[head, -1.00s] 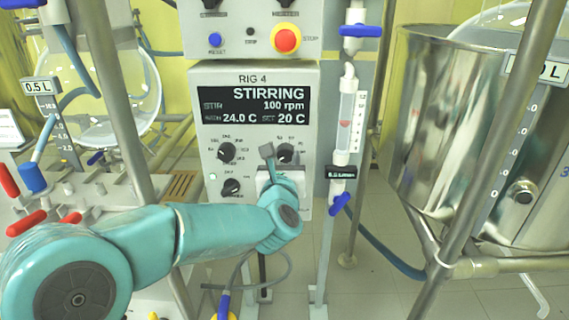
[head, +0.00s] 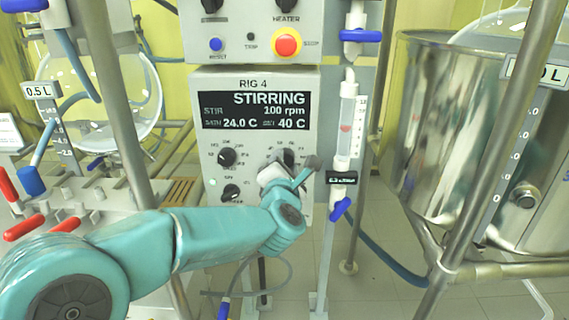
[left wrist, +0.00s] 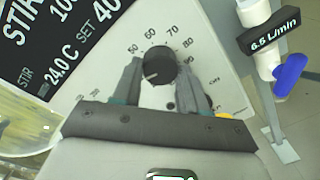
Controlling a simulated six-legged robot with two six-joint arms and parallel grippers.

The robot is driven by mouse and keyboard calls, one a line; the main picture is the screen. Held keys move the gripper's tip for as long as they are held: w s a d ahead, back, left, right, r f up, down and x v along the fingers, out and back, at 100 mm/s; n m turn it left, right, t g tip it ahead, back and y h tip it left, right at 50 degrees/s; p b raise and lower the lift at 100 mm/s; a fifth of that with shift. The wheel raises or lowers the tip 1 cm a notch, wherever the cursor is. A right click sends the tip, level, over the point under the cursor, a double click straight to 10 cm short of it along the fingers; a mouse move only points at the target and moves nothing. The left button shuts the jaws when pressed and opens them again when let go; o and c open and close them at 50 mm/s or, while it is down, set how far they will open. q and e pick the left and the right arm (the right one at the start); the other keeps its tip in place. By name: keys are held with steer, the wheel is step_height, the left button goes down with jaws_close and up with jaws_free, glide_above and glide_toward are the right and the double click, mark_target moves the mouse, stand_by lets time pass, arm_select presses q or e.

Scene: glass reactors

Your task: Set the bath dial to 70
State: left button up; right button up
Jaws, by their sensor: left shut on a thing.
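The bath dial (left wrist: 159,65) is a round black knob on the grey panel, with a scale in tens around it; 50, 60, 70 and 80 are readable in the left wrist view. Its white mark points to the lower left, below the 50. My left gripper (left wrist: 158,76) is shut on the dial, one finger on each side. In the head view my left gripper (head: 285,168) is tilted and partly hides the dial. The Rig 4 display (head: 254,110) reads STIRRING, 100 rpm, bath 24.0 C, set 40 C. My right gripper is out of view.
Two other black knobs, an upper (head: 227,157) and a lower (head: 231,191), sit left of the dial. A red stop button (head: 286,42) is above the display. A flowmeter tube (head: 346,125) with blue valves stands close on the right. A steel vessel (head: 432,125) stands farther right.

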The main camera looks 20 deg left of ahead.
arm_select(q)
steer(key=m+p, duration=0.1)
steer(key=m, duration=0.3)
steer(key=shift+r+p, duration=0.15)
steer(key=shift+p, duration=0.15)
steer(key=m+p, duration=0.1)
steer(key=m, duration=0.2)
steer(key=m+p, duration=0.2)
steer(key=m, duration=0.1)
steer(key=shift+m, duration=0.3)
steer(key=m+p, duration=0.2)
steer(key=m, duration=0.2)
steer(key=shift+d+y, duration=0.1)
steer(key=shift+y, duration=0.3)
steer(key=m+p, duration=0.2)
steer(key=m, duration=0.3)
steer(key=shift+m, duration=0.3)
steer(key=shift+m+y+p, duration=0.3)
steer(key=shift+m+p, duration=0.75)
steer(key=shift+m, duration=1.45)
steer(key=shift+d, duration=0.1)
steer(key=o, duration=1.1)
steer(key=shift+c, duration=0.2)
